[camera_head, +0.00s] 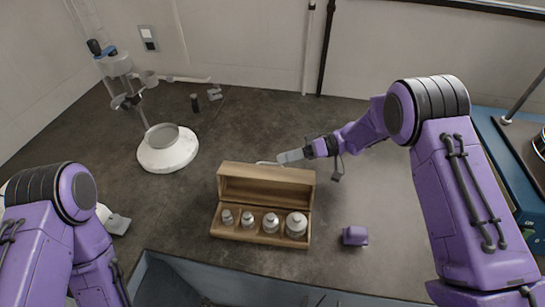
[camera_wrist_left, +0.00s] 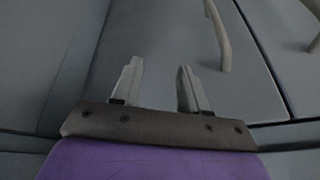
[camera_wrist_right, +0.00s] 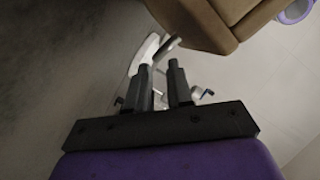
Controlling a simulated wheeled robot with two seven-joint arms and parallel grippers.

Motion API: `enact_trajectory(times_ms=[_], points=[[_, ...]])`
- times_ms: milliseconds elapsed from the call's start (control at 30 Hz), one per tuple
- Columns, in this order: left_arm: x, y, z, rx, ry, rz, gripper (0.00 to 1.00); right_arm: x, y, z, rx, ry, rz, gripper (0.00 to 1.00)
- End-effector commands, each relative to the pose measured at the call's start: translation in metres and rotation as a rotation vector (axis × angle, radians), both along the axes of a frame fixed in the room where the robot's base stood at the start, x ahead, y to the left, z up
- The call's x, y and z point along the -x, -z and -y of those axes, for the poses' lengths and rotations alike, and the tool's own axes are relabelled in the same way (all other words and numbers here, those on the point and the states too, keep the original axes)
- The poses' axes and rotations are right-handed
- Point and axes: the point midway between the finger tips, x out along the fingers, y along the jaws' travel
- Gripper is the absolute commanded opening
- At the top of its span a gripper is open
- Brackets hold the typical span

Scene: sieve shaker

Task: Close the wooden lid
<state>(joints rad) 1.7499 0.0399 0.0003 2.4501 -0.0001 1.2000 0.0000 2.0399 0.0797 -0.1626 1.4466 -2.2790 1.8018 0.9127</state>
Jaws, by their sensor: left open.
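The wooden box (camera_head: 258,238) stands on the dark counter with several metal weights (camera_head: 271,222) in its front part. Its wooden lid (camera_head: 265,188) is open, raised along the back edge of the box. My right gripper (camera_head: 284,158) is just behind the lid's top edge. In the right wrist view its fingers (camera_wrist_right: 159,67) are a little apart with nothing clearly held; the wooden box (camera_wrist_right: 208,22) shows at the top. Contact with the lid cannot be told. My left gripper (camera_wrist_left: 159,67) is open and empty in front of grey cabinet fronts.
A purple block (camera_head: 355,236) lies right of the box. A white round-based stand (camera_head: 167,155) is at the back left, with a small dark bottle (camera_head: 195,103) nearby. A blue machine (camera_head: 500,150) is at the right edge. The counter between stand and box is clear.

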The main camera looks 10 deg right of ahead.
Motion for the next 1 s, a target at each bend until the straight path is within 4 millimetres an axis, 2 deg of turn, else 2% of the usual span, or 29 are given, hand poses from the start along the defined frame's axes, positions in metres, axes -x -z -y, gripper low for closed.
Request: enact_trajectory(times_ms=[100, 300, 533, 600, 1000], points=[[0.000, -0.009, 0.000, 0.000, 0.000, 0.000, 0.43, -0.001, 0.004, -0.022, 0.000, -0.002, -0.002, 0.21], [0.000, -0.011, 0.000, 0.000, 0.000, 0.000, 0.43, -0.003, 0.010, -0.038, 0.000, 0.002, 0.001, 0.21], [0.000, -0.010, 0.000, 0.000, 0.000, 0.000, 0.43, -0.003, 0.010, -0.039, 0.000, 0.002, 0.001, 0.21], [0.000, -0.010, 0.000, 0.000, 0.000, 0.000, 0.43, -0.003, 0.010, -0.039, 0.000, 0.002, 0.001, 0.00], [0.000, -0.018, 0.000, 0.000, 0.000, 0.000, 0.43, -0.001, 0.004, -0.039, 0.012, 0.002, 0.031, 0.00]])
